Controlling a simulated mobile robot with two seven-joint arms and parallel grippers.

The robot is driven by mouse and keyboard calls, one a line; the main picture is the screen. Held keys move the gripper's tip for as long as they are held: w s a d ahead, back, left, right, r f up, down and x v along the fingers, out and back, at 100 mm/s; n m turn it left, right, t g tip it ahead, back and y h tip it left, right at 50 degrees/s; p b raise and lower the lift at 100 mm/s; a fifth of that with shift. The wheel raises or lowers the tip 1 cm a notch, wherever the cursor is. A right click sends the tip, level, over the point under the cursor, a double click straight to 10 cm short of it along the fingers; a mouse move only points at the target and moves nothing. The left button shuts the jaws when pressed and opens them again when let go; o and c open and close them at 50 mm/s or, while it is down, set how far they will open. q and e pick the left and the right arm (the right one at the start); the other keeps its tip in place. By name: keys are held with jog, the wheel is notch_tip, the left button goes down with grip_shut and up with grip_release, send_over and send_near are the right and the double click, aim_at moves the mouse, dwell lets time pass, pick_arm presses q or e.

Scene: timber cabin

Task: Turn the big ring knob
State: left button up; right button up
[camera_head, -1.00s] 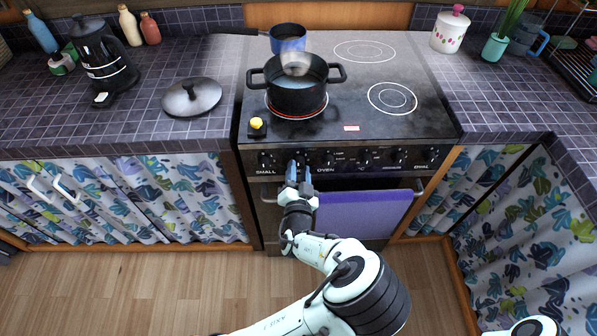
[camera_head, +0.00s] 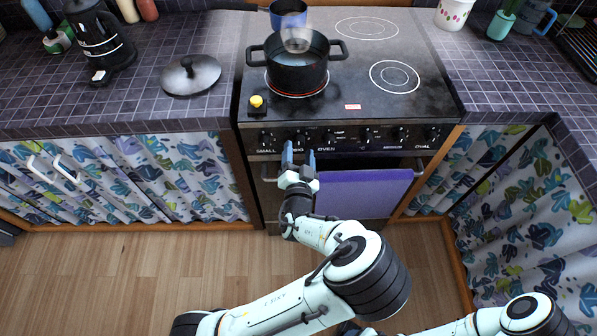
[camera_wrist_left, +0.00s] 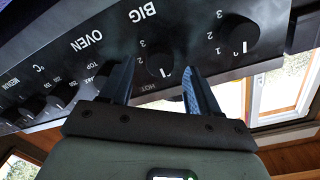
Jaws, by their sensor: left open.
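The big ring knob (camera_head: 300,136) is a dark round knob on the stove's front panel, second from the left, by the word BIG. In the left wrist view the same knob (camera_wrist_left: 160,63) shows upside down between the two fingers, its pointer mark visible. My left gripper (camera_head: 299,156) is open in front of the panel, just below the knob in the head view. In the left wrist view my left gripper (camera_wrist_left: 157,78) has its tips on either side of the knob. I cannot tell whether they touch it. My right gripper is out of view.
The small knob (camera_head: 267,137) is just left, the oven knob (camera_head: 330,136) just right. A black pot (camera_head: 298,65) stands on the glowing ring. A purple towel (camera_head: 365,192) hangs on the oven handle beside my left arm. A lid (camera_head: 191,75) lies left.

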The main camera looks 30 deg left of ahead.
pick_arm(q)
jog(key=p+v, duration=0.9)
jog(key=v, duration=0.3)
dwell(0.4)
